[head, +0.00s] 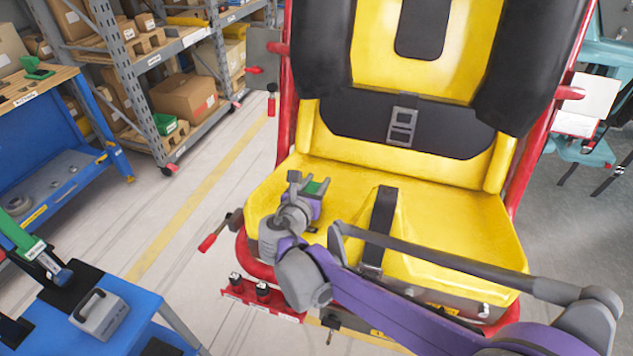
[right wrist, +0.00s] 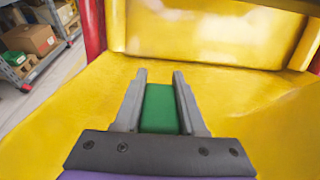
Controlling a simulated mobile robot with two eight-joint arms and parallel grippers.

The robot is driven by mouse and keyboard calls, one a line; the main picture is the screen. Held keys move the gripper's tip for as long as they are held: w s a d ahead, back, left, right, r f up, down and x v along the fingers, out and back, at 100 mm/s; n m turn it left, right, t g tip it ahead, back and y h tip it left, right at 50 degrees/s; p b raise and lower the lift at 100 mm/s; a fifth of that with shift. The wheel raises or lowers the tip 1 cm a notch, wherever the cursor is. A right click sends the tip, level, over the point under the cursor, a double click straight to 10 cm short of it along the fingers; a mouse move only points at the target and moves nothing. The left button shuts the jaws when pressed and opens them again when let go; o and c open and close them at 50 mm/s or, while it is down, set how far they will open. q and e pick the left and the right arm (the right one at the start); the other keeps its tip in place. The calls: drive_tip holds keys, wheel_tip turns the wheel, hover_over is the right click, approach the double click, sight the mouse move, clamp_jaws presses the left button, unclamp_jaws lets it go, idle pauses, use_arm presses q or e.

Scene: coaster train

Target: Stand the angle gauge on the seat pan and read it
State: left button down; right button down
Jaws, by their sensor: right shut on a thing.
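The yellow seat pan (head: 455,225) of the coaster seat fills the middle of the head view, with a black strap down its centre. It also shows in the right wrist view (right wrist: 250,115). My right gripper (head: 303,190) is over the left part of the pan, shut on a green block-like thing (head: 317,187) that I take for the angle gauge. In the right wrist view the green gauge (right wrist: 160,108) lies between both fingers. I cannot tell whether its underside touches the pan. No reading face shows. My left gripper is not in view.
A red frame (head: 285,90) and black shoulder restraints (head: 530,65) surround the yellow backrest. A buckle (head: 402,127) hangs at its base. A blue cart (head: 135,315) with a grey handled block (head: 100,312) stands lower left. Shelves with boxes (head: 185,97) stand behind.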

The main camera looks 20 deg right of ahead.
drive_tip(key=shift+s+f, duration=0.1)
drive_tip(key=shift+f, duration=0.2)
idle(0.5)
drive_tip(key=shift+c, duration=2)
unclamp_jaws()
drive_tip(key=shift+a, duration=0.1)
drive_tip(key=v, duration=1)
drive_tip(key=shift+s+a+r, duration=0.1)
drive_tip(key=shift+s+a, duration=0.05)
drive_tip(key=shift+s, duration=0.2)
